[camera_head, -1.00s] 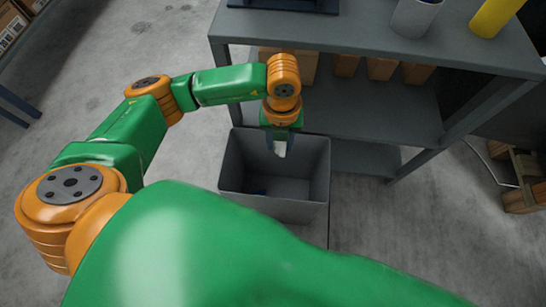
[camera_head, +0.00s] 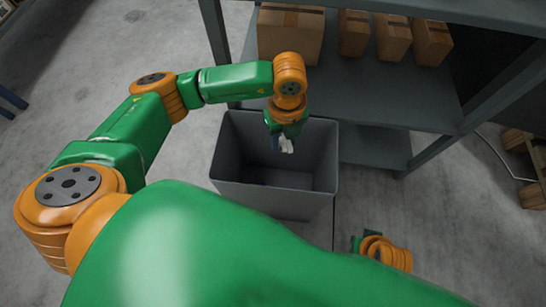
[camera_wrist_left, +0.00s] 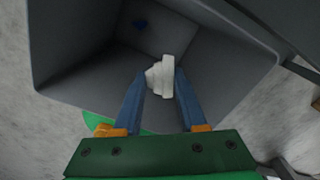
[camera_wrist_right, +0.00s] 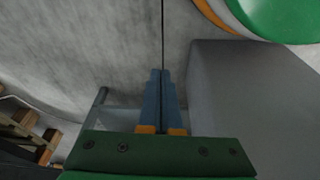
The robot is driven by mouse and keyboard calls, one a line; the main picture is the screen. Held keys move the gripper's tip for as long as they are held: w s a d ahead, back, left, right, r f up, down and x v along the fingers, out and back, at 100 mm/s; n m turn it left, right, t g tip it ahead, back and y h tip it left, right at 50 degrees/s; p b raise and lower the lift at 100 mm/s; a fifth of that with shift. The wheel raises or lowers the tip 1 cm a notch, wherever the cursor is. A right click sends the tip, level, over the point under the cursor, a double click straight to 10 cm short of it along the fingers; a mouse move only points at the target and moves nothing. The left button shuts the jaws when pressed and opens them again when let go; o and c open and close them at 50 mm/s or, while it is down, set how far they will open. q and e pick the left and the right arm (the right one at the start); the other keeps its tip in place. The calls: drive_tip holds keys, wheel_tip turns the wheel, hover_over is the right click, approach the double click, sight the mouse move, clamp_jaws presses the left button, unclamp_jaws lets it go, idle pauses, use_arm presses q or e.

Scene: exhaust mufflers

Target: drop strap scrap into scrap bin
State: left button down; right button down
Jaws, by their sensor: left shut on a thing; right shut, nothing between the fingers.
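The strap scrap (camera_head: 287,146) is a small white, crumpled piece between the fingertips of my left gripper (camera_head: 280,143). In the left wrist view the scrap (camera_wrist_left: 161,76) sits between the two blue fingers of the left gripper (camera_wrist_left: 161,84), which is shut on it. The grey scrap bin (camera_head: 230,165) stands on the floor, and the left gripper hangs over its opening. The bin's inside (camera_wrist_left: 85,50) shows beneath the scrap in the left wrist view. My right gripper (camera_wrist_right: 161,75) is shut and empty, beside a grey wall-like surface.
A small blue thing (camera_wrist_left: 141,24) lies in the bin. A grey shelf unit (camera_head: 385,95) stands right behind the bin, with cardboard boxes (camera_head: 290,35) on it. A wooden pallet-like stack (camera_head: 535,160) is at the far right. Bare floor lies left of the bin.

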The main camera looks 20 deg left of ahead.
use_arm(q)
drive_tip(key=shift+c, duration=1.9)
unclamp_jaws()
drive_tip(key=shift+r, duration=0.25)
wheel_tip(320, 180, up, 6)
drive_tip(key=p, duration=0.2)
drive_tip(key=shift+p, duration=0.35)
drive_tip(key=shift+r, duration=0.35)
use_arm(e)
drive_tip(key=f, duration=0.1)
drive_tip(key=s+f, duration=0.1)
drive_tip(key=f, duration=0.1)
drive_tip(key=s+f, duration=0.1)
drive_tip(key=f, duration=0.1)
drive_tip(key=shift+d, duration=0.25)
